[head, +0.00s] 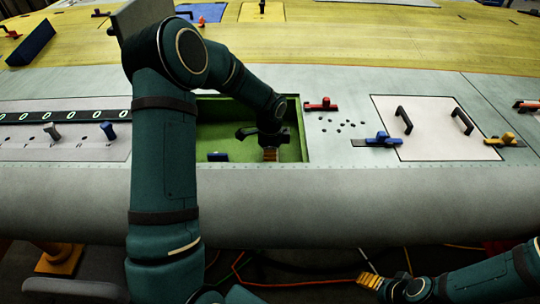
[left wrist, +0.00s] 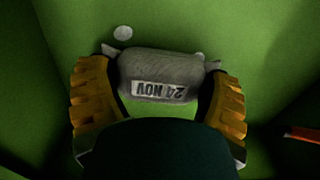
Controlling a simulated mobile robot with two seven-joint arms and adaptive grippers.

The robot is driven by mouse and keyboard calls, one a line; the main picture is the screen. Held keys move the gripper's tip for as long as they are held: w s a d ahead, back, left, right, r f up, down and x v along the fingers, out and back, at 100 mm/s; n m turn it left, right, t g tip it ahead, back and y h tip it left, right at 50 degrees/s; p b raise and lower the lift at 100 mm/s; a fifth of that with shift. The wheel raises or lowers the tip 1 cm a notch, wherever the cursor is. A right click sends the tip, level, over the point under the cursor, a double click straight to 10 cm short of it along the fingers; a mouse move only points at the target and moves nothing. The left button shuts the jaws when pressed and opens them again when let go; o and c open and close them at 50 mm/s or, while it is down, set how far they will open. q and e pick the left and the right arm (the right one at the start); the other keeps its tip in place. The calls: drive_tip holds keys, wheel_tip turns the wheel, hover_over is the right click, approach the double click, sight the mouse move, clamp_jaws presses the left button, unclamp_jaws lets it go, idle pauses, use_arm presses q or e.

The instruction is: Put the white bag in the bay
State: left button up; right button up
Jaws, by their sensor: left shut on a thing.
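The bag (left wrist: 160,75), pale grey-white with an upside-down label reading "24 NOV", shows in the left wrist view between the yellow fingers of my left gripper (left wrist: 160,95). The gripper is shut on it. Green surfaces of the bay surround it; whether the bag touches the floor I cannot tell. In the head view the bay (head: 205,125) is an open green-lined recess in the wing, and my left gripper (head: 269,153) reaches down inside its right part. The bag is hidden there. My right gripper (head: 369,281) is low at the right, in front of the wing; its opening is unclear.
A small blue piece (head: 218,156) is at the bay's front edge. A red latch (head: 320,104) and a blue latch (head: 378,140) lie right of the bay, near a white panel with black handles (head: 440,128). A red-orange piece (left wrist: 302,134) shows at the right in the wrist view.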

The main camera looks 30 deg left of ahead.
use_arm(q)
drive_tip(key=o, duration=1)
drive_tip(key=shift+f, duration=0.1)
wheel_tip(320, 180, up, 12)
drive_tip(key=shift+r+p, duration=0.15)
drive_tip(key=shift+p, duration=0.45)
